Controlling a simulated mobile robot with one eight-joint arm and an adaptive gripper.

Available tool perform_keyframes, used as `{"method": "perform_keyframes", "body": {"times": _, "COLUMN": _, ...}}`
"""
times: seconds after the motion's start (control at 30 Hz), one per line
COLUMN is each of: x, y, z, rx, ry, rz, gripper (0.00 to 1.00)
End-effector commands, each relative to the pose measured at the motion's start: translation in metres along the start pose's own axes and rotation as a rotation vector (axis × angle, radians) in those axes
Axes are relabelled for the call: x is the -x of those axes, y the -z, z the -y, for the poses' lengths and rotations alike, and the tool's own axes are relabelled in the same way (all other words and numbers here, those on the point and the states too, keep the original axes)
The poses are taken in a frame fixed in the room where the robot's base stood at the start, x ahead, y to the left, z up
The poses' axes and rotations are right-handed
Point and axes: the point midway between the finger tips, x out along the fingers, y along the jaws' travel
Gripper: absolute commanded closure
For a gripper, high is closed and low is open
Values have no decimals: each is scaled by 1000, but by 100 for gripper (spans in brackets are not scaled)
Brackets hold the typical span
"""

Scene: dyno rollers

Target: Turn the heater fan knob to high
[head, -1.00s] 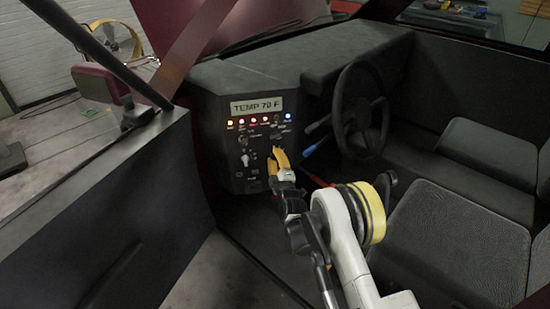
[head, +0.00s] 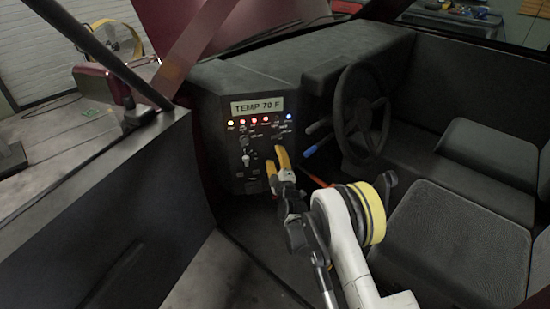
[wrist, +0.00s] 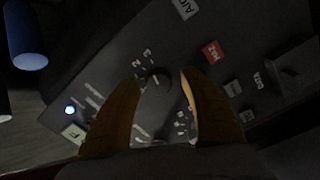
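A dark round knob (wrist: 156,84) with a light pointer line sits on the black dash panel (wrist: 85,65) in the wrist view. The white marks 1, 2 and 3 lie along its upper left side. My gripper (wrist: 160,80) is open, with one yellow finger on each side of the knob. Gaps show between the fingertips and the knob, and I cannot tell how far apart they are in depth. In the head view my gripper (head: 275,156) is at the right part of the control panel (head: 212,150), and hides the knob there.
Above the controls are a TEMP 70 F display (head: 257,105) and a row of small lights. A white-tipped control (head: 246,157) is left of my gripper. The steering wheel (head: 361,110) and blue-tipped lever (head: 309,151) are to the right.

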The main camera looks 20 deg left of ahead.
Motion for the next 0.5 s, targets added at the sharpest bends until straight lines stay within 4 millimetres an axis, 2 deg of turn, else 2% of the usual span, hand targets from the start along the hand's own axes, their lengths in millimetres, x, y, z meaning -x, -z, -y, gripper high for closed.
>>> {"method": "perform_keyframes", "body": {"times": 0.17, "x": 4, "y": 0, "z": 0, "rx": 0, "ry": 0, "rz": 0, "gripper": 48}}
{"method": "perform_keyframes", "body": {"times": 0.5, "x": 59, "y": 0, "z": 0, "rx": 0, "ry": 0, "rz": -1, "gripper": 48}}
